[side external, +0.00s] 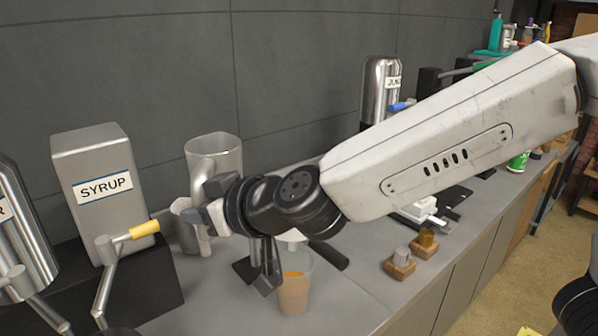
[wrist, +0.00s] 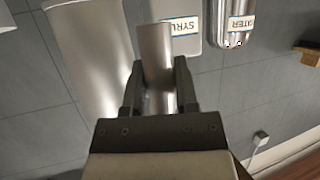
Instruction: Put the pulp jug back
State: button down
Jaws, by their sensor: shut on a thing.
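A small metal jug (side external: 187,226) with a flared rim shows at the left of my gripper (side external: 213,200) in the side view, partly hidden by it. In the wrist view, my gripper (wrist: 157,95) is shut on a narrow, shiny metal part (wrist: 156,50), which I take to be the jug's. I cannot tell whether it is handle or body. A taller metal vessel (side external: 214,152) stands just behind my gripper; a wide metal surface (wrist: 88,55) fills the left of the wrist view. No pulp label is readable.
The syrup dispenser (side external: 92,172) with a yellow-handled tap stands at left, beside a metal dispenser (side external: 22,235). A cup of orange-brown drink (side external: 294,285) stands on the counter (side external: 350,300) below my wrist. Small wooden-based pieces (side external: 400,265) sit to its right. The front counter is mostly clear.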

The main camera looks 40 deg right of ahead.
jog(key=s+f+n+g+y, duration=0.1)
jog(key=s+f, duration=0.2)
jog(key=f, duration=0.6)
jog(key=s+a+f+n+y, duration=0.1)
jog(key=s+f+n+y, duration=0.1)
jog(key=f, duration=0.7)
jog(key=shift+s+a+f+g, duration=0.3)
jog(key=shift+s+f+g, duration=0.1)
jog(key=shift+s, duration=0.45)
jog(key=shift+f, duration=2.2)
jog(key=shift+f, duration=1.8)
jog(key=shift+f, duration=0.15)
jog(key=shift+c, duration=1.9)
grip_release()
